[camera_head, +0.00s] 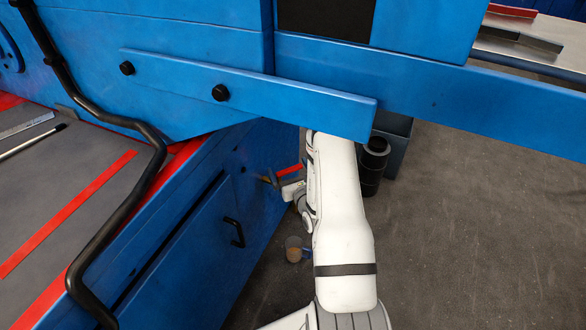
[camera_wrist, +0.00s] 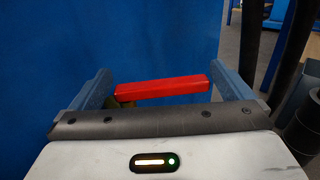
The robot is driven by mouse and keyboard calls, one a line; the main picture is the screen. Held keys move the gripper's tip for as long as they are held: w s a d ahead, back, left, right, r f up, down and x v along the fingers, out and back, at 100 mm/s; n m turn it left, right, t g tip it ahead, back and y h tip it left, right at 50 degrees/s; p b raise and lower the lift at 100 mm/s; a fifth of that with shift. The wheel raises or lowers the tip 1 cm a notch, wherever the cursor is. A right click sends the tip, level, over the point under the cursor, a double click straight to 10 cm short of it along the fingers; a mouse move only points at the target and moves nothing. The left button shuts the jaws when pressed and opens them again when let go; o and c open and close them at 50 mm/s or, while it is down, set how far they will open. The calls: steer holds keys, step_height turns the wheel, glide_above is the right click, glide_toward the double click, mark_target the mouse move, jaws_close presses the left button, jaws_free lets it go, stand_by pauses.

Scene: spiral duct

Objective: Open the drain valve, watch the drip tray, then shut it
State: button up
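The drain valve's red lever (camera_wrist: 162,88) lies crosswise between my gripper's fingers (camera_wrist: 165,82) in the wrist view, with a small gap at each end. A bit of brassy valve body (camera_wrist: 123,102) shows at its left end. My gripper is open, its two blue-grey fingers wide apart. In the head view the red lever (camera_head: 289,171) sticks out from the side of the blue machine, and my gripper (camera_head: 278,182) is beside it, small and partly hidden. A small round container (camera_head: 293,248), seemingly the drip tray, stands on the floor below, brownish inside. I cannot make out any drip.
The blue machine cabinet (camera_head: 198,262) with a black door handle (camera_head: 235,232) is left of my arm. A blue bar (camera_head: 250,92) crosses above the arm. A black cylinder (camera_head: 373,165) stands behind it at the right. The grey floor (camera_head: 470,230) at right is clear.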

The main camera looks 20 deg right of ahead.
steer(key=s+p, duration=0.1)
steer(key=s, duration=0.6)
steer(key=shift+s+a, duration=0.15)
steer(key=shift+s, duration=0.25)
steer(key=shift+c, duration=0.4)
